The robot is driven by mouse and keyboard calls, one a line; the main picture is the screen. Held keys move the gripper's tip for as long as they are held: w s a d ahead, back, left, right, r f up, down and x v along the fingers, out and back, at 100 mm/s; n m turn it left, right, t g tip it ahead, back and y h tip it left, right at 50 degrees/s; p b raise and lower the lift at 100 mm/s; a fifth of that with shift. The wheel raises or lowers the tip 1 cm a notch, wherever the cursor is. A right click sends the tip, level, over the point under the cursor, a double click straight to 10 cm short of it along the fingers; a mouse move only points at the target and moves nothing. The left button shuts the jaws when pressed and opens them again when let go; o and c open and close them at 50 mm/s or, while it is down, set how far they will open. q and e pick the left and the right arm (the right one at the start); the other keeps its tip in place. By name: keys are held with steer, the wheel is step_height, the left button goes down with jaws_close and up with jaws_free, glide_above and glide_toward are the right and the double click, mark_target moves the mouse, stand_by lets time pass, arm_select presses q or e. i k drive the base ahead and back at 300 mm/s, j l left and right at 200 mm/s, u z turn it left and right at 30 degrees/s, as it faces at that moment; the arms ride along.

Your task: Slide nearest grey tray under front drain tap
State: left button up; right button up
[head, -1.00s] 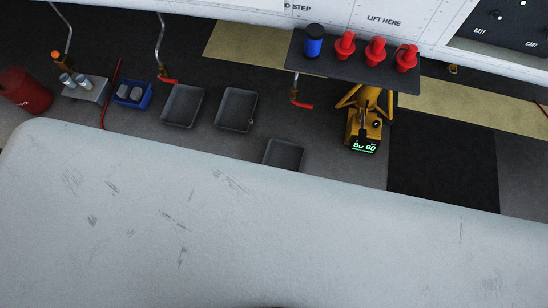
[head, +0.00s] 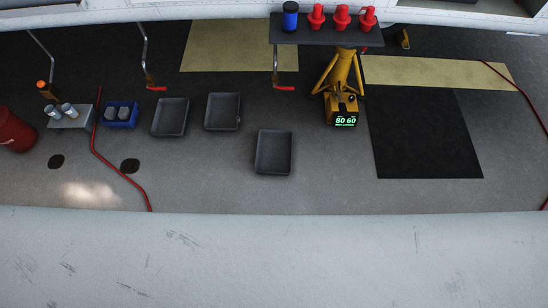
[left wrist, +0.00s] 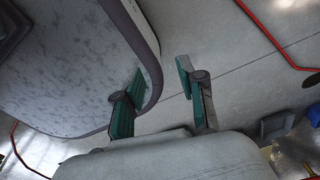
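Three shallow grey trays lie on the floor in the head view: a left one (head: 169,117), a middle one (head: 222,111) and the nearest one (head: 273,152), which sits closest to me and furthest right. A drain pipe with a red lever tap (head: 284,88) hangs beyond the nearest tray; the tray is apart from it, on my side. A second red-lever tap (head: 152,86) hangs behind the left tray. My right gripper is in neither view.
A yellow jack (head: 342,85) with a lit display stands right of the tap, below a dark shelf (head: 326,31) with red and blue items. A blue bin (head: 121,115), a red drum (head: 14,130) and a red hose (head: 115,170) are left. A black mat (head: 425,135) lies right.

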mark_target(274, 147)
steer(key=i+l+u, duration=0.1)
steer(key=l, duration=0.3)
steer(key=i+l+u, duration=0.15)
steer(key=l, duration=0.3)
steer(key=i+l+u, duration=0.1)
steer(key=i+l, duration=0.15)
steer(key=l, duration=0.2)
steer(key=i+l+u, duration=0.15)
steer(key=l, duration=0.35)
steer(key=i+l+u, duration=0.1)
steer(key=l, duration=0.35)
steer(key=i+l+u, duration=0.15)
steer(key=l, duration=0.35)
